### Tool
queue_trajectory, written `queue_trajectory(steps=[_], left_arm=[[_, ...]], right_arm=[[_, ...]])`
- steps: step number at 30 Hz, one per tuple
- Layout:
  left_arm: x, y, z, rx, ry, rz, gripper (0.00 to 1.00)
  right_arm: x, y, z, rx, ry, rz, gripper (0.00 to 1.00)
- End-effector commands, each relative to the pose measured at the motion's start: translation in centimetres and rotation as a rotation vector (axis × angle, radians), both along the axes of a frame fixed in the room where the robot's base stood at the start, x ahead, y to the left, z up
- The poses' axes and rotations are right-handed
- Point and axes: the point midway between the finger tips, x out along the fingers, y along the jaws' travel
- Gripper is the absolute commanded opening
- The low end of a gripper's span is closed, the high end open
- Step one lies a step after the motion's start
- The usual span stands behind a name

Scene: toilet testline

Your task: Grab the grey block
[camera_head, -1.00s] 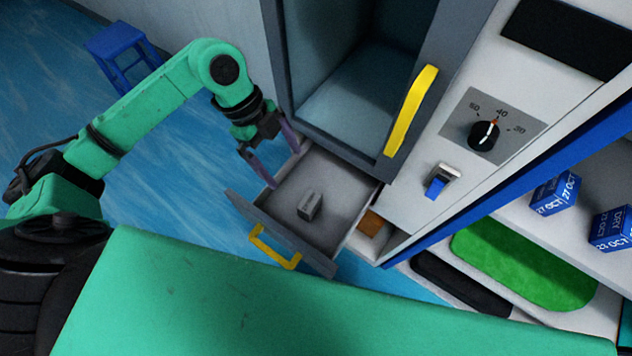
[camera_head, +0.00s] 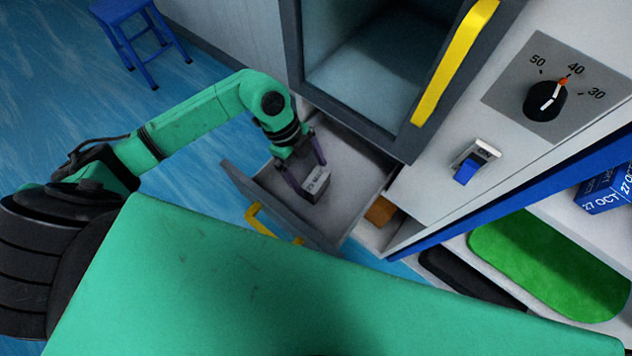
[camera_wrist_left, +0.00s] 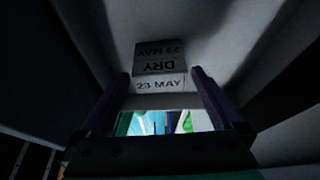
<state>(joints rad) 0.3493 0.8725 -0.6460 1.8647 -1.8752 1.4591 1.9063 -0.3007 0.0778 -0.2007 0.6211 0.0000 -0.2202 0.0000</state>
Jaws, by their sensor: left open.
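The grey block (camera_head: 316,185) lies on the floor of the open drawer (camera_head: 352,170). My left gripper (camera_head: 305,174) is open and reaches down into the drawer at the block. In the left wrist view its two purple fingers (camera_wrist_left: 162,95) stand to either side of the block's near end, with small gaps. Whether a finger touches the block I cannot tell. My right gripper is not in view.
The drawer front has a yellow handle (camera_head: 268,225). Above the drawer stands an open grey cabinet with a yellow door handle (camera_head: 455,62). To the right are a dial (camera_head: 545,98) and a switch (camera_head: 470,166). A blue stool (camera_head: 135,35) stands at the back left.

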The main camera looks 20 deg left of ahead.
Motion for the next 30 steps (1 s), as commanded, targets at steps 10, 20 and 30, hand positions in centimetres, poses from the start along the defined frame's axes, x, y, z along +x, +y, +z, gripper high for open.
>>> queue_trajectory(steps=[10,20,30], left_arm=[[-0.7,-2.0,-5.0,-0.001,0.002,0.001,1.00],[-0.6,-1.9,-5.1,0.001,-0.001,0.000,0.50],[-0.6,-1.9,-4.9,-0.001,-0.002,0.001,0.19]], right_arm=[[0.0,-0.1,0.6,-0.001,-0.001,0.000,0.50],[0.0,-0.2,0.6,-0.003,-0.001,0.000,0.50],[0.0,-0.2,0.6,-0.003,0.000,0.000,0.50]])
